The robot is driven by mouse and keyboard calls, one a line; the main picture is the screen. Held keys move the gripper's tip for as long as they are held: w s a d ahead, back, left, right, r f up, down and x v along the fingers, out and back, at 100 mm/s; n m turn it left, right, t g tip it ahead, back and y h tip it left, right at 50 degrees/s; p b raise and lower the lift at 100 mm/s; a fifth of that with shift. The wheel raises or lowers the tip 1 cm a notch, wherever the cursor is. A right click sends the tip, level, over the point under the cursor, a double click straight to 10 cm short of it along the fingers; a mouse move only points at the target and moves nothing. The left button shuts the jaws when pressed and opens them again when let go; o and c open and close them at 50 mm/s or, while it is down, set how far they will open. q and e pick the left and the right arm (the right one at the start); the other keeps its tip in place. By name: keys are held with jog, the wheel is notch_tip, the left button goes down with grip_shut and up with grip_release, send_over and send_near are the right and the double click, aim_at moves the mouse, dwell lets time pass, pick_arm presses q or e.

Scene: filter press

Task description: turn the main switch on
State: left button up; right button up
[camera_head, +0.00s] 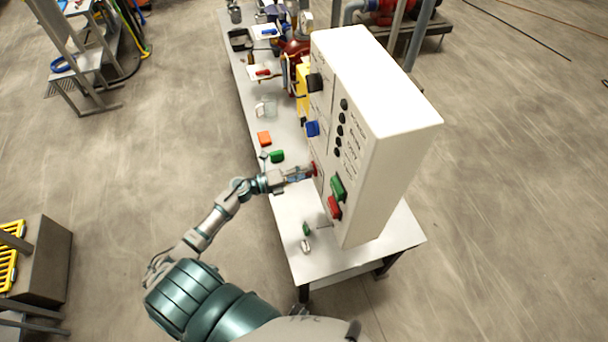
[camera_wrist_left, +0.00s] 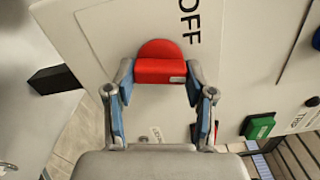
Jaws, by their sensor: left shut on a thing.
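The main switch is a red knob (camera_head: 314,169) on the front face of the white control cabinet (camera_head: 385,110). In the left wrist view the red knob (camera_wrist_left: 160,66) sits between my fingertips, on a pale plate marked OFF beside it. My left gripper (camera_head: 305,172) reaches the cabinet face from the left; in the wrist view its blue-padded fingers (camera_wrist_left: 160,85) are shut on the knob's two sides. The gripper hides part of the knob in the head view. My right gripper is in neither view.
Green (camera_head: 338,187) and red (camera_head: 334,207) buttons are close by on the panel, with a blue knob (camera_head: 312,128) and a black knob (camera_head: 315,83) farther up. The long table (camera_head: 300,215) carries several small items.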

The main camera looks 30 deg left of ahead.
pick_arm(q)
jog(key=m+b, duration=0.1)
jog(key=f+m+b, duration=0.1)
jog(key=m, duration=0.1)
jog(key=shift+s+d+f+b, duration=0.1)
jog(key=shift+s+d+b, duration=0.1)
jog(key=shift+b, duration=0.1)
jog(key=m+b, duration=0.1)
jog(key=m, duration=0.1)
jog(key=shift+m+b, duration=0.3)
jog(key=shift+m, duration=0.4)
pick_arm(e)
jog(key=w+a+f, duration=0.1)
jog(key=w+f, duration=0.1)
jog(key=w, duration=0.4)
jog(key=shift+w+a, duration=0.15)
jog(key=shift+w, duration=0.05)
pick_arm(q)
jog(key=o, duration=0.9)
jog(key=shift+w, duration=0.1)
jog(key=shift+o, duration=1.3)
jog(key=shift+a, duration=0.1)
jog(key=shift+w+r, duration=0.15)
jog(key=shift+r, duration=0.05)
